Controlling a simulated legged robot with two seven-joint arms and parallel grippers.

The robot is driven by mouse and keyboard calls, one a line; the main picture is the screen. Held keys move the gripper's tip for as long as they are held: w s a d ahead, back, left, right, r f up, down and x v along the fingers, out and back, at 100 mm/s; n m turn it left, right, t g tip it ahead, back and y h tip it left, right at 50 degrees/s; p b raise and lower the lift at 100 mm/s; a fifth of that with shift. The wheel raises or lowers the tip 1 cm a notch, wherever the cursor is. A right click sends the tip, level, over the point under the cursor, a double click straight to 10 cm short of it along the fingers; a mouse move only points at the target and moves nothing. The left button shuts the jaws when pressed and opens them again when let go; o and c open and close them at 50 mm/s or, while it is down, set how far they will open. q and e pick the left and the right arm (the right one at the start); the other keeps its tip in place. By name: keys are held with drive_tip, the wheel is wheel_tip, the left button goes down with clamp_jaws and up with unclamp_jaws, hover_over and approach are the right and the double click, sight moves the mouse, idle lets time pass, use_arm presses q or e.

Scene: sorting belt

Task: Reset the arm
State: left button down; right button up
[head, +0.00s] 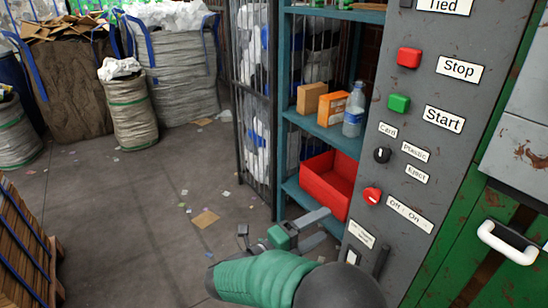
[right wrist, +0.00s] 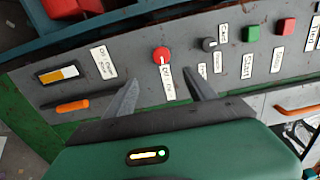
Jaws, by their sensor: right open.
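My right arm with its green sleeve comes in from the bottom of the head view. My right gripper (head: 326,226) is open and empty, in front of the lower part of the grey control panel (head: 405,75). In the right wrist view its two fingers (right wrist: 160,80) point at the panel, with the red Off-On knob (right wrist: 161,54) beyond the gap between them. I cannot tell whether a finger touches the panel. The red knob also shows in the head view (head: 372,195), right of the gripper. My left gripper is not in view.
The panel carries a black selector knob (head: 382,155), a green Start button (head: 399,103) and a red Stop button (head: 409,57). A blue shelf beside it holds a red bin (head: 326,183), orange box (head: 333,108) and bottle (head: 353,112). Open floor (head: 130,220) lies left.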

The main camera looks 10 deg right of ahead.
drive_tip(key=w+a+f+n+t+y, duration=0.1)
drive_tip(key=w+n+t+y, duration=0.7)
drive_tip(key=n, duration=0.3)
drive_tip(key=s+a+f+n+g+y, duration=0.2)
drive_tip(key=a+f+n+g+y, duration=0.1)
drive_tip(key=f+n+y, duration=0.55)
drive_tip(key=s+d+f+n+g, duration=0.2)
drive_tip(key=s+f+n+g, duration=0.3)
drive_tip(key=s, duration=0.6)
drive_tip(key=s+d+f+n+g, duration=0.1)
drive_tip(key=s+f+n+g, duration=0.5)
drive_tip(key=s, duration=0.5)
wheel_tip(320, 180, up, 34)
drive_tip(key=s+t+p, duration=0.1)
drive_tip(key=p, duration=3.2)
drive_tip(key=shift+s+d+n+t, duration=0.25)
drive_tip(key=shift+d+n+t, duration=0.1)
drive_tip(key=shift+n, duration=0.1)
